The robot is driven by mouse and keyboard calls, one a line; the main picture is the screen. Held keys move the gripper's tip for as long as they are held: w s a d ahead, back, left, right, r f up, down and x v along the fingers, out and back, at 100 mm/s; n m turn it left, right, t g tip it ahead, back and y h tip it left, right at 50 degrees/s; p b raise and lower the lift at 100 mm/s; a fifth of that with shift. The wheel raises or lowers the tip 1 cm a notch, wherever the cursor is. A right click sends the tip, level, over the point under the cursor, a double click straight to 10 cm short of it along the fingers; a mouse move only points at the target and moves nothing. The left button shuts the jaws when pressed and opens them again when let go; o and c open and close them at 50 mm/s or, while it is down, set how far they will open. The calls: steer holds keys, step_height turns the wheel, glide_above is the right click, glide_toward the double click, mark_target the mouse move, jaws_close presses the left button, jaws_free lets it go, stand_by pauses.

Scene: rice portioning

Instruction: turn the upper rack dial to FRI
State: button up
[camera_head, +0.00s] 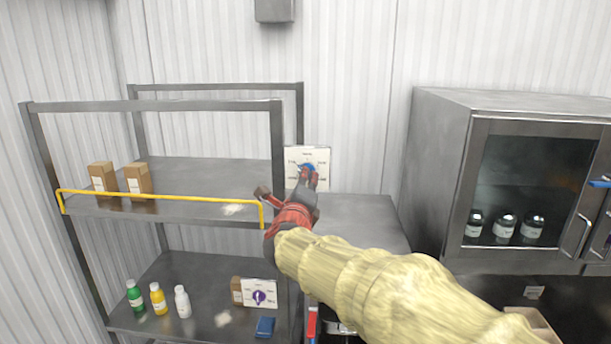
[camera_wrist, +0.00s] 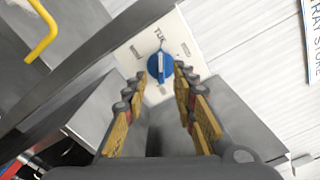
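The upper rack dial is a blue knob (camera_wrist: 160,66) on a white plate (camera_head: 321,157) at the right end of the upper shelf. In the wrist view a label reading TUE stands above the knob; the other labels are too small to read. The knob's light ridge runs roughly up and down in that view. My gripper (camera_wrist: 161,82) is open, with one finger on each side of the knob's lower part. Whether the fingers touch it I cannot tell. In the head view my gripper (camera_head: 307,180) partly covers the blue knob and the plate.
A yellow rail (camera_head: 160,196) runs along the upper shelf front, with brown boxes (camera_head: 138,180) behind it. The lower shelf holds several bottles (camera_head: 158,298), a purple dial (camera_head: 259,297) on another white plate, and a blue item (camera_head: 265,327). A steel cabinet (camera_head: 440,170) stands right.

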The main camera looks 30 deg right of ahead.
steer(key=x, duration=0.3)
steer(key=shift+w+d+p, duration=0.25)
steer(key=shift+w+p, duration=0.05)
steer(key=shift+p, duration=0.05)
steer(key=shift+s, duration=0.1)
steer(key=shift+c, duration=0.4)
jaws_close()
